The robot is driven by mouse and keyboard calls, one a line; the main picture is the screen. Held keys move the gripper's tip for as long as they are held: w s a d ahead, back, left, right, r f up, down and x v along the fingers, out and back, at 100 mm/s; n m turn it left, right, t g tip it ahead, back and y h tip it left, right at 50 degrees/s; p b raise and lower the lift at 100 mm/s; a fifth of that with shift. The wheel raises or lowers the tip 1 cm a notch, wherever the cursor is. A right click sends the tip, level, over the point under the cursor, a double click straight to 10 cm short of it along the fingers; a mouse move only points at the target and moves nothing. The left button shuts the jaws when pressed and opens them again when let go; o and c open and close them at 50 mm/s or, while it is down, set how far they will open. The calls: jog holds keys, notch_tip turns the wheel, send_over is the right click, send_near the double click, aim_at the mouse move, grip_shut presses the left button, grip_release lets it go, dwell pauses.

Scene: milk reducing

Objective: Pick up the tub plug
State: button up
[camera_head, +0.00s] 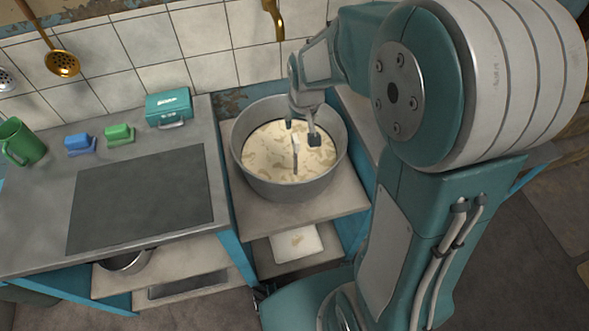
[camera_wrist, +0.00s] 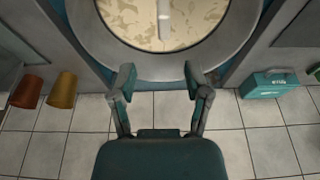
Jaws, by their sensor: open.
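A round grey metal tub (camera_head: 285,190) stands on a shelf, holding a cream-coloured liquid with brownish patches. A pale upright rod, which looks like the tub plug (camera_head: 295,158), sticks up from the liquid near the middle. In the wrist view the plug (camera_wrist: 164,22) is at the top edge, partly cut off by the frame, with the tub rim (camera_wrist: 163,66) below it. My gripper (camera_head: 301,132) is open and empty above the tub. In the wrist view my gripper (camera_wrist: 159,77) has its fingers spread, with the plug beyond the fingertips and roughly in line with the gap.
A counter (camera_head: 50,225) to the left holds a green mug (camera_head: 22,143), a blue sponge-like block (camera_head: 80,144), a green one (camera_head: 119,134) and a teal box (camera_head: 169,108). A tiled wall (camera_head: 150,45) with hanging utensils is behind. Two orange-brown pots (camera_wrist: 45,90) show in the wrist view.

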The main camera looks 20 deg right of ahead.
aim_at(296, 139)
jog(key=x, duration=1)
jog(key=shift+s+a+f, duration=0.25)
jog(key=shift+s+a, duration=0.05)
jog(key=shift+w+f, duration=0.2)
jog(key=shift+f, duration=0.35)
grip_shut()
